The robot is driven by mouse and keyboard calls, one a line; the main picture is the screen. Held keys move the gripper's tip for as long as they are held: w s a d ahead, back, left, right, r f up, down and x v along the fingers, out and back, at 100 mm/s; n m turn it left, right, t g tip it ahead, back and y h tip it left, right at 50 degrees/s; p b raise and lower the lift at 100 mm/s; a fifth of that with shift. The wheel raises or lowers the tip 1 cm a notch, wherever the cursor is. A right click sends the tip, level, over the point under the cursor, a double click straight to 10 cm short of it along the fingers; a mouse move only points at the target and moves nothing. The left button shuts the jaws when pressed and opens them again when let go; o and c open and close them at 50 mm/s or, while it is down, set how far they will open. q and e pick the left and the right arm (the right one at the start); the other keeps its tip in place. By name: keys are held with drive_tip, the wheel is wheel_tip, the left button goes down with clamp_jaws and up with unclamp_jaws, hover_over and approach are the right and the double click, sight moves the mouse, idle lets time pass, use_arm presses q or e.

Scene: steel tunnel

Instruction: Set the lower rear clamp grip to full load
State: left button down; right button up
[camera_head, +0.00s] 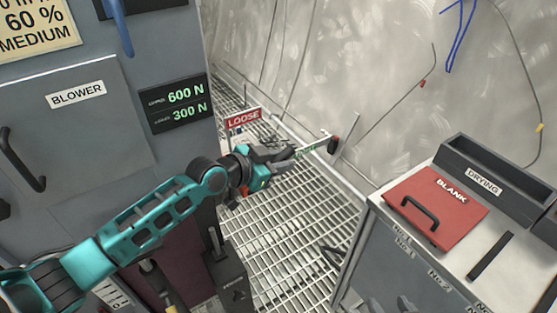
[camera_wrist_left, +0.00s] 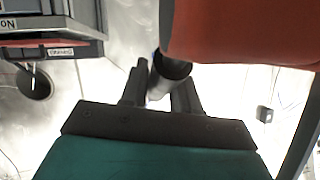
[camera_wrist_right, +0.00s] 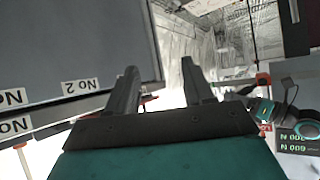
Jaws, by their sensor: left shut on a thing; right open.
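My left gripper (camera_head: 284,154) reaches out over the grated floor beside the grey cabinet. It is shut on a dark cylindrical grip (camera_wrist_left: 170,70), which shows between its fingers in the left wrist view. In the head view the gripper mostly hides the grip. A red LOOSE label (camera_head: 243,118) stands just behind and left of the gripper.
A display (camera_head: 180,103) on the BLOWER cabinet (camera_head: 70,110) reads 600 N and 300 N. The drawer cabinet (camera_head: 415,272) at right carries a red BLANK lid (camera_head: 465,215) and a DRYING tray (camera_head: 500,165). The floor grating (camera_head: 290,225) between the cabinets looks clear.

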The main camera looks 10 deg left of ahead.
use_arm(q)
drive_tip(key=shift+w+d+g+p, duration=0.1)
drive_tip(key=shift+g+p, duration=0.2)
drive_tip(key=shift+p, duration=0.4)
drive_tip(key=shift+w+d+f+g+y+p, duration=0.15)
drive_tip(key=shift+f+g+y+p, duration=0.35)
drive_tip(key=shift+p, duration=0.6)
wheel_tip(320, 180, down, 4)
drive_tip(key=g+y+p, duration=0.2)
drive_tip(key=p, duration=0.1)
drive_tip(key=shift+w+d+r+m+g+y+p, duration=0.1)
drive_tip(key=shift+w+r+m+g+y+p, duration=0.05)
drive_tip(key=shift+r+m+g+y+p, duration=0.2)
use_arm(e)
drive_tip(key=shift+h, duration=0.5)
drive_tip(key=d+r, duration=0.1)
drive_tip(key=s+d+r, duration=0.1)
drive_tip(key=r, duration=0.1)
drive_tip(key=shift+s+d+r, duration=0.15)
drive_tip(key=shift+s+d, duration=0.1)
drive_tip(key=shift+d, duration=0.15)
use_arm(q)
drive_tip(key=shift+f, duration=0.15)
drive_tip(key=c, duration=0.9)
unclamp_jaws()
use_arm(e)
drive_tip(key=shift+s, duration=0.1)
